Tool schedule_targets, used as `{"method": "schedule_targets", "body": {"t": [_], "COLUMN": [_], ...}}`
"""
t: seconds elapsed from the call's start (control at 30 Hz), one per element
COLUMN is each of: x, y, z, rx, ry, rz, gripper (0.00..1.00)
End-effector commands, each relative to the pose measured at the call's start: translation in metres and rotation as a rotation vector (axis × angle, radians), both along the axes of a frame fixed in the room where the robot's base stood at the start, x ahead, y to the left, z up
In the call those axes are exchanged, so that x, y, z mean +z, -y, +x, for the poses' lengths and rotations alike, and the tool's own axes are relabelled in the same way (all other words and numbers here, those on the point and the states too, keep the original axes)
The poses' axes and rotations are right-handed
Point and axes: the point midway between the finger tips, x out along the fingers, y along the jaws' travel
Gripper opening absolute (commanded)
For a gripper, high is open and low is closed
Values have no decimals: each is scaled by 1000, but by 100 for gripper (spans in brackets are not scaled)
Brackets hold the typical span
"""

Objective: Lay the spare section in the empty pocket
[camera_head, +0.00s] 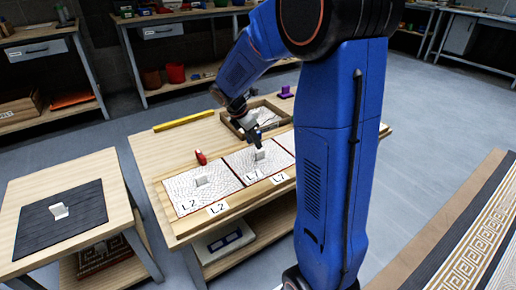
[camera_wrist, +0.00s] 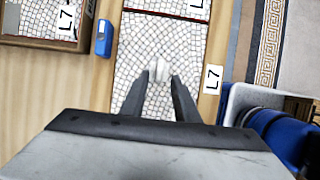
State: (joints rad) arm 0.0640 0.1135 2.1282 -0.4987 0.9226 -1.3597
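A long panel frame on the main table holds white mosaic sections in a row. The left section (camera_head: 184,188) is marked L2 and has a white knob. The middle section (camera_head: 236,160) lies flat in its pocket beside a frame label L7 (camera_head: 279,178). My gripper (camera_head: 258,141) is just above its white knob (camera_head: 260,155). In the wrist view my open fingers (camera_wrist: 159,82) stand either side of that knob (camera_wrist: 158,69). A third section (camera_wrist: 165,5) adjoins it. Another section marked L7 (camera_wrist: 38,17) lies in a box behind. I see no clearly empty pocket.
The wooden box (camera_wrist: 86,25) and a blue object (camera_wrist: 104,38) are behind the frame. A red object (camera_head: 201,158) and yellow bar (camera_head: 184,121) lie on the table. A side table at left bears a dark mat (camera_head: 40,228) with a white block.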

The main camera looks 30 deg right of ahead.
Motion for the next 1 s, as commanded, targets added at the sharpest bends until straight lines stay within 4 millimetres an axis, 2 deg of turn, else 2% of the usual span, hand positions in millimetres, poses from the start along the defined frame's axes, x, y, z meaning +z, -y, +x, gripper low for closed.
{"method": "schedule_targets", "body": {"t": [0.2, 0.47, 0.67, 1.0], "x": [30, 46, 70, 102], "y": [-13, -20, -34, -67], "z": [0, -8, -47, -135], "rx": [-1, -29, -207, -623], "ry": [1, 20, 138, 364], "rz": [0, 10, 64, 219], "gripper": [28, 28, 28, 28]}}
